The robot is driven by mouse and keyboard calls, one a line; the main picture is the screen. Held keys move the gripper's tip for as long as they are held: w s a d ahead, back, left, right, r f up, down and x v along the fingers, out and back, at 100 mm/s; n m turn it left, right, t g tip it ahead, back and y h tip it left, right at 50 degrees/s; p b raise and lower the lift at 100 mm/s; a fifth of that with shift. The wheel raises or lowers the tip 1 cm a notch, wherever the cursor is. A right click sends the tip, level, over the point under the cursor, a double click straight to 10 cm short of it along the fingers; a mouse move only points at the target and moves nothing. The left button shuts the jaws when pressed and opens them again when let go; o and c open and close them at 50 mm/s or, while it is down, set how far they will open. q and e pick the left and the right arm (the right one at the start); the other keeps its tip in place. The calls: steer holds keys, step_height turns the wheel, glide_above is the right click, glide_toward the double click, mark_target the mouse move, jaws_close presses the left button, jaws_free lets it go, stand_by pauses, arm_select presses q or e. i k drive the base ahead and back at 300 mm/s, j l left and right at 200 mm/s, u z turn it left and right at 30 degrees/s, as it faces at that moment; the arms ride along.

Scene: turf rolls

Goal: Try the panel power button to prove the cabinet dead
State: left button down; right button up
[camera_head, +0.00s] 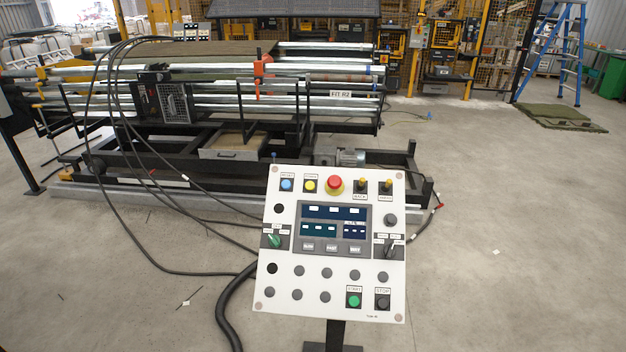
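A white control panel (283,210) stands on a dark post in the middle foreground, facing me. Its top row has a blue button (287,185), a yellow button (310,185), a red mushroom button (334,184) and two small switches. The small label over the yellow button may read POWER, but I cannot be sure. The display (333,225) shows dark blue and teal fields with pale boxes. A green button (354,300) and a black stop button (382,302) sit at the lower right. Neither of my grippers is in view. I cannot tell which box is the cabinet.
A long machine with metal rollers (220,105) stands behind the panel. Black cables (160,268) run from it to the panel. Yellow-framed fencing with dark boxes (440,55), a blue stepladder (565,50) and turf (552,116) are at the back.

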mark_target(310, 186)
steer(key=i+l+u, duration=0.1)
steer(key=l, duration=0.25)
steer(key=i+l+u, duration=0.2)
steer(key=i+l, duration=0.15)
steer(key=l, duration=0.35)
steer(key=i+l+u, duration=0.15)
steer(key=l, duration=0.2)
steer(key=i+l+u, duration=0.1)
steer(key=l, duration=0.25)
steer(key=i+l+u, duration=0.1)
steer(key=l, duration=0.3)
